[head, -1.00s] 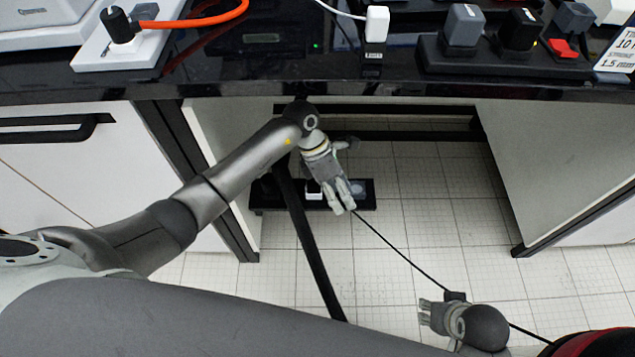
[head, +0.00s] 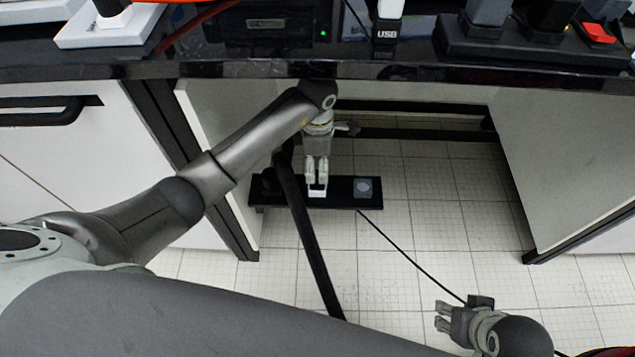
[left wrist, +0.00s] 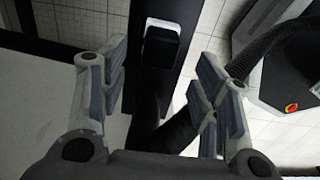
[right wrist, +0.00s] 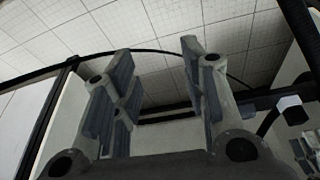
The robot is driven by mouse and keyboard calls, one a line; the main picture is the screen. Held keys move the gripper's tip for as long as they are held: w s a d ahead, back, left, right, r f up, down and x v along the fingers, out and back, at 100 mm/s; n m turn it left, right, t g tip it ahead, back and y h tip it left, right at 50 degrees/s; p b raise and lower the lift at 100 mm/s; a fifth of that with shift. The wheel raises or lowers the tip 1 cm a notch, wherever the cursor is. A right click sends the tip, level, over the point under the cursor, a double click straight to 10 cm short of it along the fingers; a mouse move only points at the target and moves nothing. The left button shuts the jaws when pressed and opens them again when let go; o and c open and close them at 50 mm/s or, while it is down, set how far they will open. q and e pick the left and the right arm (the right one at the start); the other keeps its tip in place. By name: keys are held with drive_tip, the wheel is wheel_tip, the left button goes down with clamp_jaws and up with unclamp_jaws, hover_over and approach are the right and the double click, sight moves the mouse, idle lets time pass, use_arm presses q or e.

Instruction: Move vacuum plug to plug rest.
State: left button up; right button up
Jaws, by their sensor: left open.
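A low black strip (head: 340,202) lies under the bench. It carries a small white piece (head: 317,193) and, to its right, a grey plug-like block (head: 366,187). My left gripper (head: 317,181) points at the white piece, its fingers partly covering it. In the left wrist view the open fingers stand apart on either side of a dark block with a white edge (left wrist: 160,44) on the strip. I cannot tell for sure which piece is the vacuum plug or the plug rest. My right gripper (head: 441,315) is open and empty, off to the right.
A black cable (head: 412,262) runs from the strip to the lower right. A dark slanted bar (head: 306,238) stands close to my left arm. The bench edge (head: 400,80) is above, with a socket block (head: 520,45) on it. Tiled floor right of the strip is free.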

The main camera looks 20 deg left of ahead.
sight(317, 175)
use_arm(q)
wheel_tip(317, 175, down, 3)
drive_tip(key=shift+b, duration=0.8)
wheel_tip(317, 175, down, 3)
drive_tip(key=shift+f+b, duration=0.2)
drive_tip(key=shift+b, duration=0.85)
drive_tip(key=shift+f, duration=0.15)
use_arm(e)
drive_tip(key=w+a+r+t+y, duration=0.1)
drive_tip(key=w+a+r+t, duration=0.2)
drive_tip(key=w+r+t, duration=0.2)
drive_tip(key=w+a+r+t+y, duration=0.2)
drive_tip(key=w+r+t, duration=0.4)
drive_tip(key=w, duration=0.5)
drive_tip(key=shift+a+r+n, duration=0.3)
drive_tip(key=shift+a+r, duration=0.15)
drive_tip(key=shift+a, duration=0.1)
drive_tip(key=shift+f, duration=0.2)
drive_tip(key=shift+d+f, duration=0.1)
drive_tip(key=shift+f, duration=0.2)
drive_tip(key=shift+s, duration=0.15)
drive_tip(key=shift+s+d+f+g, duration=0.1)
drive_tip(key=shift+f+g, duration=0.2)
